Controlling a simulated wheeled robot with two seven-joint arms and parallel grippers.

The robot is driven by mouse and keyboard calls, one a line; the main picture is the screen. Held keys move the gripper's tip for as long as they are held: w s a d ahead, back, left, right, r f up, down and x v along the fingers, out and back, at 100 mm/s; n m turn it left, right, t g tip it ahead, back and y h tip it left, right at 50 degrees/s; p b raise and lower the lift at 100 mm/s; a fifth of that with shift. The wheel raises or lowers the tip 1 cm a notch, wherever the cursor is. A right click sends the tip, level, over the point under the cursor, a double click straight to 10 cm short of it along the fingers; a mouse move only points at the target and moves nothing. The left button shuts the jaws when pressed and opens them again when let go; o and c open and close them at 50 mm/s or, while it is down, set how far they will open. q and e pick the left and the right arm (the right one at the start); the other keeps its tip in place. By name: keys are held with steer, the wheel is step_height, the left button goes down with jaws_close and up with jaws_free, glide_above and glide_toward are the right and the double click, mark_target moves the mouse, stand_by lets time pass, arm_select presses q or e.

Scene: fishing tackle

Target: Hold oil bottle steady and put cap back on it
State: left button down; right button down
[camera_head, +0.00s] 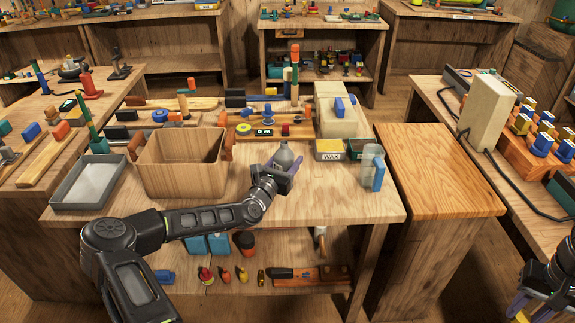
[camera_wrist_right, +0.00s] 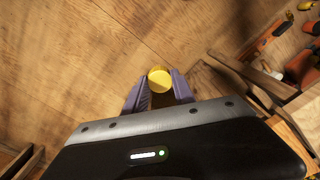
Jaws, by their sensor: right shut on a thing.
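The oil bottle (camera_head: 284,154) is grey with a rounded shoulder and stands upright on the middle table, with no cap visible on its top. My left gripper (camera_head: 284,164) is at the bottle, with its purple fingers on either side of it. The lower part of the bottle is hidden, and I cannot tell whether the fingers touch it. My right gripper (camera_wrist_right: 158,88) is shut on a round yellow cap (camera_wrist_right: 160,79) in the right wrist view. In the head view it shows only partly at the lower right edge (camera_head: 520,303), far from the bottle.
A wooden box (camera_head: 180,172) stands left of the bottle. Wax tins (camera_head: 330,150) and a clear cup with a blue item (camera_head: 372,166) stand to its right. The table front right of the bottle is bare.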

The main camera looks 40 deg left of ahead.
arm_select(q)
steer(key=shift+f, duration=0.95)
steer(key=shift+f, duration=0.15)
steer(key=c, duration=0.6)
jaws_free()
steer(key=s, duration=0.4)
steer(key=s+d+b, duration=0.1)
steer(key=s, duration=0.3)
steer(key=s+d, duration=0.1)
steer(key=s, duration=0.2)
steer(key=shift+s, duration=0.4)
